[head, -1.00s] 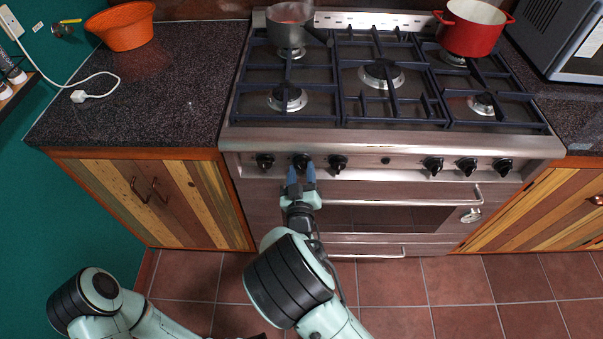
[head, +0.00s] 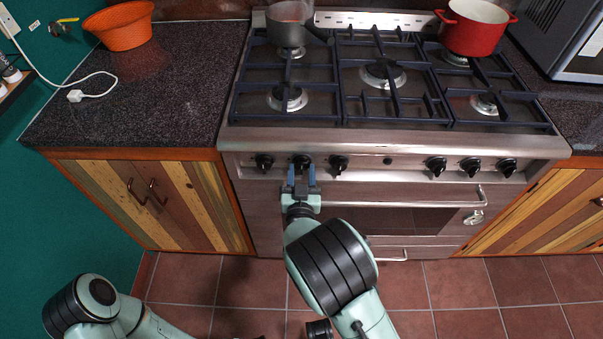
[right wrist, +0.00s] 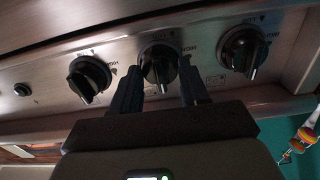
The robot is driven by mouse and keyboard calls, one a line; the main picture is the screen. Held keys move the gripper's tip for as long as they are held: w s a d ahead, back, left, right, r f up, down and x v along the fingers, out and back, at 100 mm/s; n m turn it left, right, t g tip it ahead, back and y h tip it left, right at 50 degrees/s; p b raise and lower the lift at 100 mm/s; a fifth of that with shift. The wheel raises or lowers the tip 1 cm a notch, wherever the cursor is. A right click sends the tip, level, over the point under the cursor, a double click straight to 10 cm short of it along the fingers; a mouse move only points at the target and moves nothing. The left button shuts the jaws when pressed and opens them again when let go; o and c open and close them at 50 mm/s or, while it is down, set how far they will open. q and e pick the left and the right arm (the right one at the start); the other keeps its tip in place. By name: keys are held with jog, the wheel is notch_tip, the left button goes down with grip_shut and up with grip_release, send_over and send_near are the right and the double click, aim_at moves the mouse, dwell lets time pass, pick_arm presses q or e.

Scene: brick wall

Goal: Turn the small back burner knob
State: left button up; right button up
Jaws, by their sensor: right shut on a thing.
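The control panel (head: 400,165) of the steel stove carries a row of black knobs. The second knob from the left (head: 301,162) is at my right gripper (head: 301,176), whose two fingers point up at it. In the right wrist view this knob (right wrist: 159,66) sits between the two dark fingers, and the gripper (right wrist: 158,90) is shut on it. Its neighbours, one knob (right wrist: 89,78) to the left and one knob (right wrist: 245,52) to the right, are free. My left arm shows at the lower left of the head view, but its gripper is out of sight.
A grey pot (head: 290,25) stands on the back left burner and a red pot (head: 475,27) on the back right. The oven handle (head: 420,203) runs just below the panel. A dark counter (head: 150,95) with an orange basket (head: 120,27) lies left.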

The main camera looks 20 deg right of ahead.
jog(key=shift+w+r, duration=0.1)
jog(key=shift+r, duration=0.05)
jog(key=o, duration=1.1)
jog(key=shift+c, duration=0.2)
pick_arm(q)
jog(key=shift+s+d+r+g+p, duration=0.35)
jog(key=shift+s+r+p, duration=0.1)
jog(key=shift+s+r, duration=0.15)
pick_arm(e)
jog(key=v, duration=1.3)
jog(key=shift+s, duration=0.2)
